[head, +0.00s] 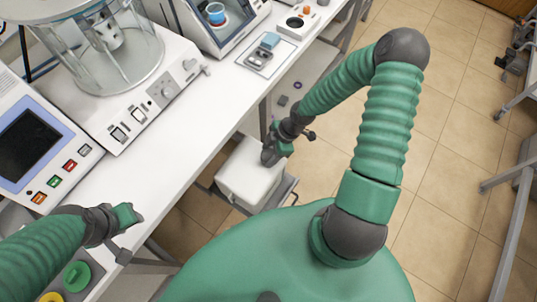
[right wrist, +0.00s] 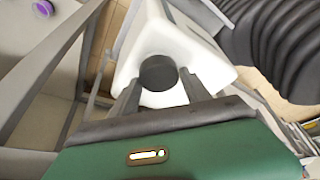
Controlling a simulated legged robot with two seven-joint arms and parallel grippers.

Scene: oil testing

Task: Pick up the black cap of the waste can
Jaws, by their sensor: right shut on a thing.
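The white waste can (head: 252,178) stands low beside the bench in the head view, and it also fills the upper middle of the right wrist view (right wrist: 205,62). Its round black cap (right wrist: 158,72) shows in the right wrist view, between my fingers. My right gripper (head: 268,157) reaches down over the can and is shut on the cap. I cannot tell whether the cap still touches the can's neck. In the head view the cap is hidden by the gripper. My left gripper (head: 130,215) is over the bench's front edge at lower left, away from the can; its opening is unclear.
The white bench (head: 190,125) runs diagonally on the left, with instruments and a glass vessel (head: 110,50) on it. A metal frame (head: 291,185) is around the can. Tiled floor (head: 450,130) is open to the right. A purple round object (right wrist: 43,8) shows at upper left.

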